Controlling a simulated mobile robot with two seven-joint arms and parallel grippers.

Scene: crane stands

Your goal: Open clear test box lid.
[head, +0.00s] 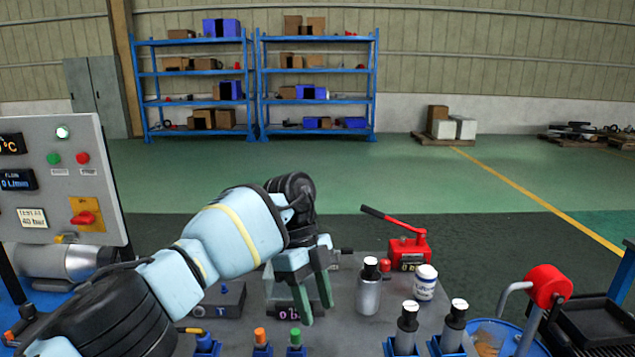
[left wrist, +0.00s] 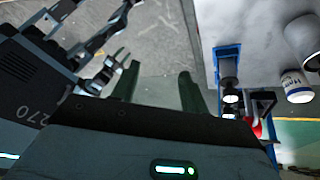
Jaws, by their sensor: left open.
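The clear test box (head: 269,280) stands on the grey bench, with a dark lit display (head: 288,314) at its front. My left gripper (head: 304,292) is over it in the head view, with green fingers pointing down and apart. The arm and fingers hide much of the box, so the lid's position and any contact cannot be told. In the left wrist view the left gripper (left wrist: 158,90) is open, with nothing seen between its fingers. The box is not clear in that view. My right gripper is not in the head view.
A grey bottle (head: 369,290), a white labelled jar (head: 425,283) and a red hand pump (head: 408,250) stand right of the box. Several small holders with coloured caps (head: 261,338) line the front. A control panel (head: 60,180) is at left.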

